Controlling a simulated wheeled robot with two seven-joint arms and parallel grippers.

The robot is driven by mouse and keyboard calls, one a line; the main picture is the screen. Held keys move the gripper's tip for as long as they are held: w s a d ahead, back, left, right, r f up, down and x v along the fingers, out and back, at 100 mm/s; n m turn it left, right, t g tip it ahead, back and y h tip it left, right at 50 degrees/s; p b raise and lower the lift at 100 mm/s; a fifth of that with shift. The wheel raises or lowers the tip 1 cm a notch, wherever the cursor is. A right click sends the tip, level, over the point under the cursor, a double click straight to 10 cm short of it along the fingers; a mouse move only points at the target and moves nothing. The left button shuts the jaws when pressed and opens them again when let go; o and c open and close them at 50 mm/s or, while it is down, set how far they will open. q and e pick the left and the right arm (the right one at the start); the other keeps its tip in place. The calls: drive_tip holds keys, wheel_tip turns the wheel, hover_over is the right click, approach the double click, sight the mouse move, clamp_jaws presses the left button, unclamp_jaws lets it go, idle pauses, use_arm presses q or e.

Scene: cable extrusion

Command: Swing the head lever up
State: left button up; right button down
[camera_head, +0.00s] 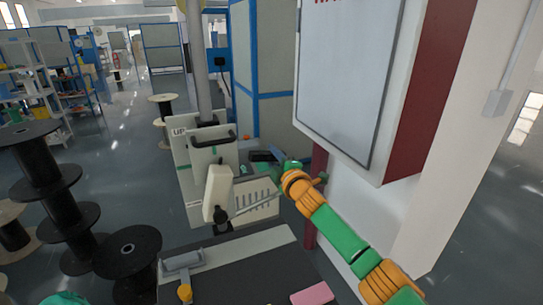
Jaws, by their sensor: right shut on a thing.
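A thin grey lever (257,203) slopes up to the right from a dark pivot at the foot of a beige machine head (219,187). My right arm, green and orange, comes in from the lower right. My right gripper (279,183) is at the lever's upper right end and shut on it. The fingers are small and partly hidden, so the exact grip is hard to see. A green piece at the bottom left edge may be part of my left arm; the left gripper is not in view.
A white cabinet with a grey panel (345,80) stands close to my right arm. A dark bench top (235,270) in front carries a grey bracket (183,262) and a pink block (312,294). Black cable spools (128,250) stand at left. Open floor lies behind them.

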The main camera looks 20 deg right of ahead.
drive_tip(key=shift+r+n, duration=0.4)
drive_tip(key=c, duration=0.8)
unclamp_jaws()
drive_tip(key=shift+o, duration=1.2)
drive_tip(key=shift+d+f, duration=0.1)
drive_tip(key=shift+w+f, duration=0.1)
drive_tip(key=s, duration=0.7)
drive_tip(key=shift+d+b, duration=0.15)
drive_tip(key=shift+b, duration=0.3)
